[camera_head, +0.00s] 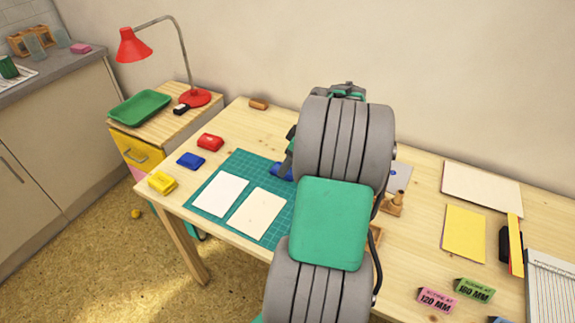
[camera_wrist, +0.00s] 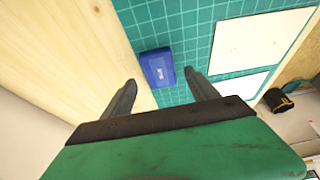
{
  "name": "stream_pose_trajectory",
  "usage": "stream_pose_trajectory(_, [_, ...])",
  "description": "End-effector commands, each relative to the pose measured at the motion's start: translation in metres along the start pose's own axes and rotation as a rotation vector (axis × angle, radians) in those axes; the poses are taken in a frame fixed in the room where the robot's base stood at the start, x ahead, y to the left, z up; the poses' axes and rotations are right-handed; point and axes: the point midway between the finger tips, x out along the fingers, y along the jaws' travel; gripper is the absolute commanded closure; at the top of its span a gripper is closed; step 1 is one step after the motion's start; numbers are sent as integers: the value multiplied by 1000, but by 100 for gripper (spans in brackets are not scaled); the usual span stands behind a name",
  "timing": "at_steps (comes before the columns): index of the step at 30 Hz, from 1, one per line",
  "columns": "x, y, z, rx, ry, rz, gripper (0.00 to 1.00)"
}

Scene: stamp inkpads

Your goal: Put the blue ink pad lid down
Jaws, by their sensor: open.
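The blue ink pad lid (camera_wrist: 158,68), a small blue block with a white mark, lies at the edge of the green cutting mat (camera_wrist: 200,45) in the wrist view. In the head view it is a blue patch (camera_head: 281,172), mostly hidden by my arm. My gripper (camera_wrist: 160,80) is open, its two dark fingers apart on either side of the lid's near end, with gaps at both sides. Another blue block (camera_head: 190,160), probably the blue ink pad, sits on the table left of the mat.
A red block (camera_head: 210,142) and a yellow block (camera_head: 161,182) flank the blue one on the table (camera_head: 232,120). Two pale sheets (camera_head: 220,193) lie on the mat. Wooden stamps (camera_head: 392,204) stand right of my arm. Bare wood lies left of the lid in the wrist view.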

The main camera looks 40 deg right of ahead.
Motion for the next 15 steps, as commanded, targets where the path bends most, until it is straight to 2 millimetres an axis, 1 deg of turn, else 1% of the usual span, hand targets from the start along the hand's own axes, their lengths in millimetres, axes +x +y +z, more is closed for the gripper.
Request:
stream_pose_trajectory(1, [-16,2,-1,2,2,6,32])
stream_pose_trajectory(3, [-36,2,0,1,1,6,32])
stream_pose_trajectory(6, [-60,1,0,1,0,4,32])
stream_pose_trajectory(9, [-79,1,0,1,0,3,32])
stream_pose_trajectory(12, [-90,1,0,2,0,2,32])
stream_pose_trajectory(15, [-93,0,0,1,-1,0,32])
